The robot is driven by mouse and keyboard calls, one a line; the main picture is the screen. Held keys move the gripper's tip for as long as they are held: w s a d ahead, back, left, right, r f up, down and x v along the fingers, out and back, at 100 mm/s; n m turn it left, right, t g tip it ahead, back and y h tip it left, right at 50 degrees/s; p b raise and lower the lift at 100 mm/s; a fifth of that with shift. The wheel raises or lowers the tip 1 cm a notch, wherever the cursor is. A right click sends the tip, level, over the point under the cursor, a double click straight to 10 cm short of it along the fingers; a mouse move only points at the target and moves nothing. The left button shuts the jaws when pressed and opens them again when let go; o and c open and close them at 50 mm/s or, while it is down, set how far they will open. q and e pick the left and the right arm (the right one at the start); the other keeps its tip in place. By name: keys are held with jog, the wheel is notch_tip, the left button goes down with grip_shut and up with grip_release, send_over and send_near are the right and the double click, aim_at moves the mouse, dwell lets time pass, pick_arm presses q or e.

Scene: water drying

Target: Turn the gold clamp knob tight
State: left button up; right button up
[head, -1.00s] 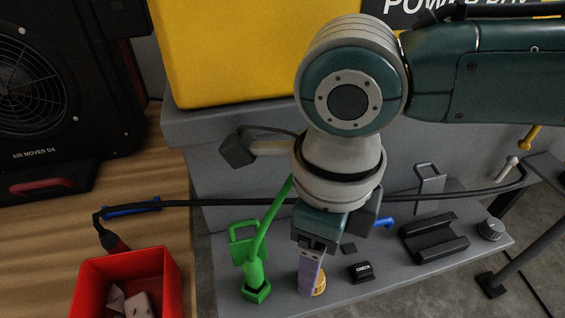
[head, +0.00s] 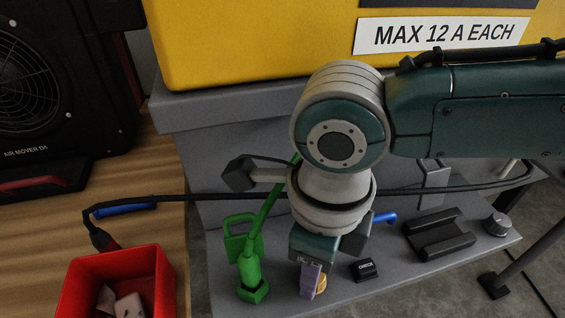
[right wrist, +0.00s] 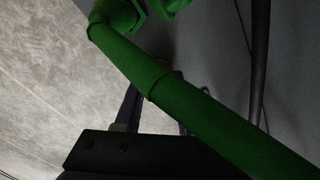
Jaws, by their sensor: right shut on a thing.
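The gold clamp knob (head: 321,285) sits on the grey ledge at the bottom middle of the head view, partly hidden behind my fingers. My right gripper (head: 310,284) comes down from above with its purple-grey fingers at the knob. It is shut on the knob, though the contact itself is mostly hidden. In the right wrist view the dark gripper body (right wrist: 140,150) fills the bottom, and a green pipe crosses in front of the fingers. My left gripper is not in view.
A green pipe fitting (head: 250,270) stands just left of my right gripper. A black CHECK block (head: 363,270), a black cradle (head: 438,237) and a grey dial (head: 496,225) lie to the right. A black cable (head: 230,196) runs behind. A red bin (head: 75,290) stands at left.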

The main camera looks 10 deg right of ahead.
grip_shut()
